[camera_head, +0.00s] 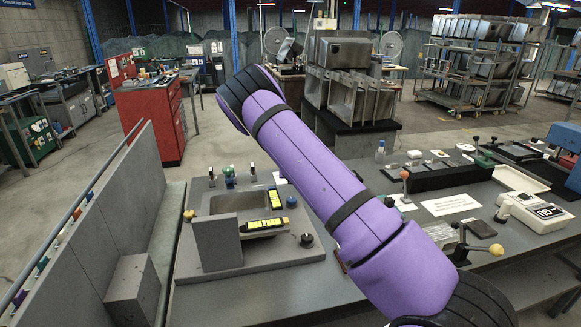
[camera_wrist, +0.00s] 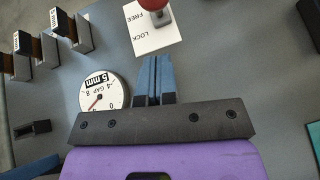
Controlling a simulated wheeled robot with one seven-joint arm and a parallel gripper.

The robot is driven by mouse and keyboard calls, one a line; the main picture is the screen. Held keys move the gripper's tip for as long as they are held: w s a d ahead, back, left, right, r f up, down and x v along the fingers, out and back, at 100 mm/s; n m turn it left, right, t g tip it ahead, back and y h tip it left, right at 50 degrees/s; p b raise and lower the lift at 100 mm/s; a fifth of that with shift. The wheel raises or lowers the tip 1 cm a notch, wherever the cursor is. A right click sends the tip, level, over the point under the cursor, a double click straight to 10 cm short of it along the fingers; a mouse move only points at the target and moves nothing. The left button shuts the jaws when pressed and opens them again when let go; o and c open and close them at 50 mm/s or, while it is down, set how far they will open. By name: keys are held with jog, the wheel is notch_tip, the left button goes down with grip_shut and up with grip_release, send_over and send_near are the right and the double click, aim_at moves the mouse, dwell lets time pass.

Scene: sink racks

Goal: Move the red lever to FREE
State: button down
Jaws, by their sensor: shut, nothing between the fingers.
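The red lever's round knob (camera_wrist: 152,4) is at the top edge of the wrist view, partly cut off. Its base stands on a white plate (camera_wrist: 150,40) printed FREE and LOCK, with FREE above LOCK in this picture. Which mark the lever points to is unclear. My gripper (camera_wrist: 152,57) is shut and empty, its blue fingers overlapping the plate's lower edge, just below the lever in the picture. In the head view, an orange-red knobbed lever (camera_head: 404,174) stands on the bench right of my purple arm. My gripper cannot be made out there.
In the wrist view, a round gauge (camera_wrist: 104,92) lies left of my fingers and several labelled blocks (camera_wrist: 68,30) stand at upper left. In the head view, a paper sheet (camera_head: 450,205), a yellow-knobbed lever (camera_head: 495,249) and a white device (camera_head: 535,211) are on the right bench.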

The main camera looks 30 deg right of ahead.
jog(key=shift+w+d+r, duration=0.1)
jog(key=shift+w+d, duration=0.25)
jog(key=shift+w, duration=0.3)
jog(key=shift+w+d+r, duration=0.15)
jog(key=shift+w+d, duration=0.15)
jog(key=shift+w, duration=0.3)
jog(key=shift+w+d+r, duration=0.1)
jog(key=shift+w+d, duration=0.25)
jog(key=shift+w, duration=0.3)
